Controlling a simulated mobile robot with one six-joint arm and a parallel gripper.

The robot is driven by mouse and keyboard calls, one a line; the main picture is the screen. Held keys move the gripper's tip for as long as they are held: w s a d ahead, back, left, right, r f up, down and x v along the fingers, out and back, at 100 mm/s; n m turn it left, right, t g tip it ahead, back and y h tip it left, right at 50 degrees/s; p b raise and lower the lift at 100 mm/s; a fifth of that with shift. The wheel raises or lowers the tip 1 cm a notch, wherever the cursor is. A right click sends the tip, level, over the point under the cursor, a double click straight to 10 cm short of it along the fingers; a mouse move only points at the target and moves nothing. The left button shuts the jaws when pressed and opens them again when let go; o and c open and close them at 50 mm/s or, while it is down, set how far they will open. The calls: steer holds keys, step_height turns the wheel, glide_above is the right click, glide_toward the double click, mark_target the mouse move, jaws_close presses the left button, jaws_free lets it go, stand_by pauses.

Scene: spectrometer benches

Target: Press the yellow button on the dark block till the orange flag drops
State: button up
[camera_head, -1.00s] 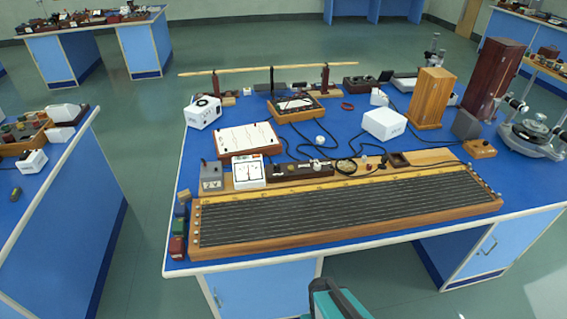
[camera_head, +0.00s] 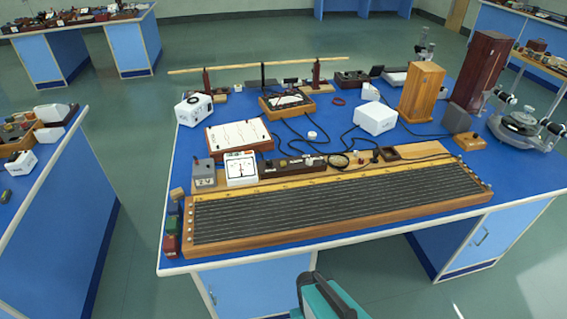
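I cannot make out a yellow button or an orange flag in this view. A long dark block (camera_head: 293,166) with small knobs lies behind the wire board on the blue bench, but its details are too small to tell. A plain dark grey block (camera_head: 456,121) stands at the right of the bench. A teal and black part of my arm shows at the bottom edge, in front of the bench. My gripper's fingers are not in view.
A long wooden wire board (camera_head: 335,208) fills the bench's front. A white meter (camera_head: 241,169), white boxes (camera_head: 375,118), tall wooden boxes (camera_head: 421,92) and an instrument (camera_head: 523,125) stand around it. Cables lie mid-bench. Open floor (camera_head: 110,290) separates it from the left bench.

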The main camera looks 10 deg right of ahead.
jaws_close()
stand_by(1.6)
